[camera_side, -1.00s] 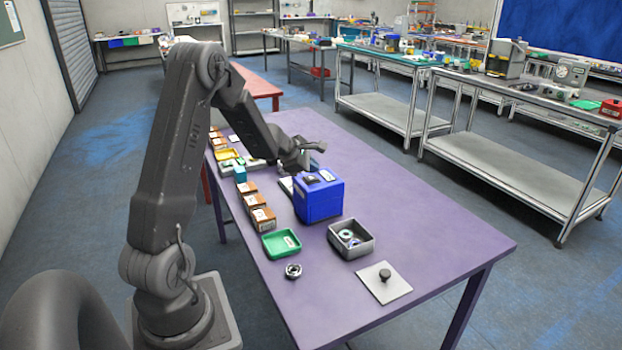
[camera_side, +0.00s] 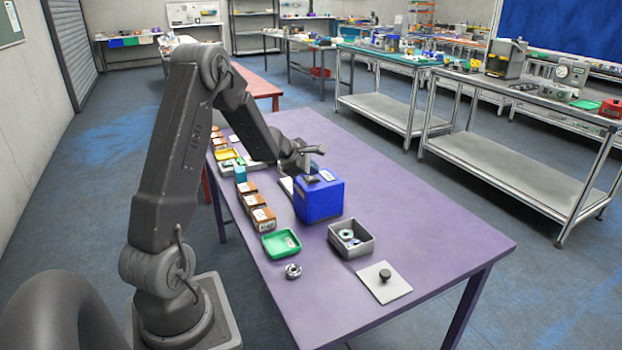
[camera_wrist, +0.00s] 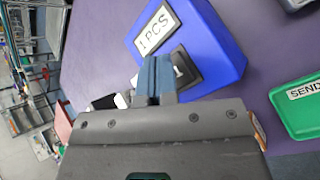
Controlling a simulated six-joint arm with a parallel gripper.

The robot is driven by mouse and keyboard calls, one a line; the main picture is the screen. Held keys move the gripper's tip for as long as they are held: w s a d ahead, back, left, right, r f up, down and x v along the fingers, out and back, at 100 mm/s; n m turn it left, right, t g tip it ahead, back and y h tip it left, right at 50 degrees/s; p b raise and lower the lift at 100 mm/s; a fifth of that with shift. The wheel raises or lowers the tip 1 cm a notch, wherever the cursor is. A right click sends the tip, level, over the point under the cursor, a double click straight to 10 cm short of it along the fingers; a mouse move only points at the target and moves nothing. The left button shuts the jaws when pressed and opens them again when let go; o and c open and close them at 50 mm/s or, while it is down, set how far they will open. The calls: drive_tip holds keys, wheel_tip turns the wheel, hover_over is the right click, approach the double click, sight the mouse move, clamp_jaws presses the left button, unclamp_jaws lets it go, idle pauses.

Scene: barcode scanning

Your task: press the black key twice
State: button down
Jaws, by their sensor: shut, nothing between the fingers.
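A blue box (camera_side: 320,200) stands on the purple table, and it fills the upper middle of the wrist view (camera_wrist: 205,40). A black key (camera_wrist: 187,68) with a light mark lies on its top, beside a white display reading "1 PCS" (camera_wrist: 157,28). My gripper (camera_wrist: 154,75) is shut and empty, with its blue-grey fingers over the edge of the black key, hiding part of it. In the side view my gripper (camera_side: 314,169) is just at the box's top. I cannot tell whether the fingertips touch the key.
A green tray (camera_side: 281,244), a grey bin with parts (camera_side: 351,239), a small metal ring (camera_side: 293,271) and a plate with a black knob (camera_side: 385,282) lie in front. Several brown boxes (camera_side: 263,218) line the left edge. The table's right side is clear.

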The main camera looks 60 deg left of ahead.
sight(311, 179)
drive_tip(key=shift+f, duration=0.5)
idle(0.6)
drive_tip(key=shift+r, duration=0.9)
drive_tip(key=shift+r, duration=2.55)
drive_tip(key=shift+d, duration=0.1)
